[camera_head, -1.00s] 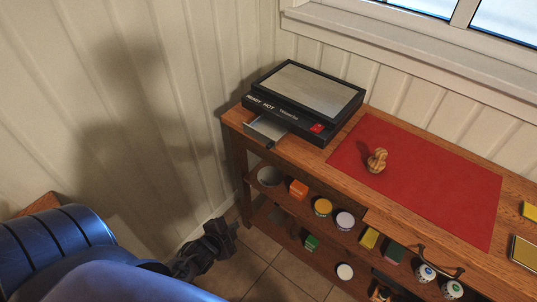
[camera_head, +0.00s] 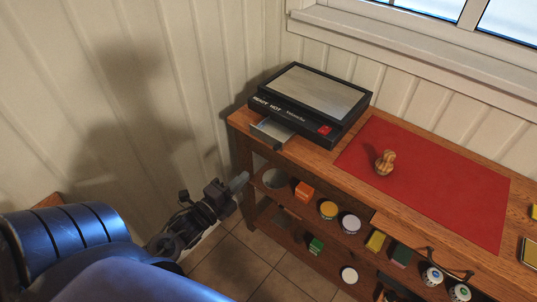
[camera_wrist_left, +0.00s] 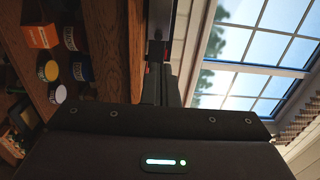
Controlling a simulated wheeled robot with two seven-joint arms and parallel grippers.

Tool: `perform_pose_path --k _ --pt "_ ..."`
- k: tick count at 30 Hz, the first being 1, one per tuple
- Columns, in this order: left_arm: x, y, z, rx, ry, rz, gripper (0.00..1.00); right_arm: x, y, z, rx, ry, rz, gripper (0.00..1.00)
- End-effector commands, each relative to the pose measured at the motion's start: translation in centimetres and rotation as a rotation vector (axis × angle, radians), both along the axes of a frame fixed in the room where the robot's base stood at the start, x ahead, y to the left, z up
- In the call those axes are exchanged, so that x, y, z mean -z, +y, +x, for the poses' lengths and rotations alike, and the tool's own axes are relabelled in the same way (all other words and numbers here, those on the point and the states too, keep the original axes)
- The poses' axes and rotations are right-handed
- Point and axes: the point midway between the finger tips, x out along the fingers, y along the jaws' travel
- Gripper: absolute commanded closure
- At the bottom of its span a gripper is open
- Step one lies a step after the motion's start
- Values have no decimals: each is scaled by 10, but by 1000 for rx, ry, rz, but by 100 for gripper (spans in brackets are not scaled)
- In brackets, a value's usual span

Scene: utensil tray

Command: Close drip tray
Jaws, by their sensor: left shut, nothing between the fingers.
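A black griddle (camera_head: 318,92) with a grey plate on top stands on the wooden table's left end against the wall. Its drip tray (camera_head: 271,130) is pulled out from the front, sticking out toward the table's front edge, with a small dark handle. My left gripper (camera_head: 240,181) is shut and empty, in front of and below the table's left end, apart from the drip tray. In the left wrist view the shut fingers (camera_wrist_left: 162,88) point toward the dark griddle body, and the tray cannot be made out clearly there. My right gripper is not in view.
A red mat (camera_head: 430,180) with a wooden object (camera_head: 385,162) lies right of the griddle. Shelves below hold an orange box (camera_head: 304,191) and several jars. A window is behind. Open floor lies left of the table.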

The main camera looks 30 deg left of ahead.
Motion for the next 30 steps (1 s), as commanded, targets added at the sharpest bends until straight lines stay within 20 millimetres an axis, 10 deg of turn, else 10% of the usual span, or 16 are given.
perform_pose_path --k 16,30 --pt "-3 -7 98 -2 -1 -4 100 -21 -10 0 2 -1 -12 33" --pt "1 -9 117 -1 3 -2 100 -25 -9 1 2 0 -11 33"
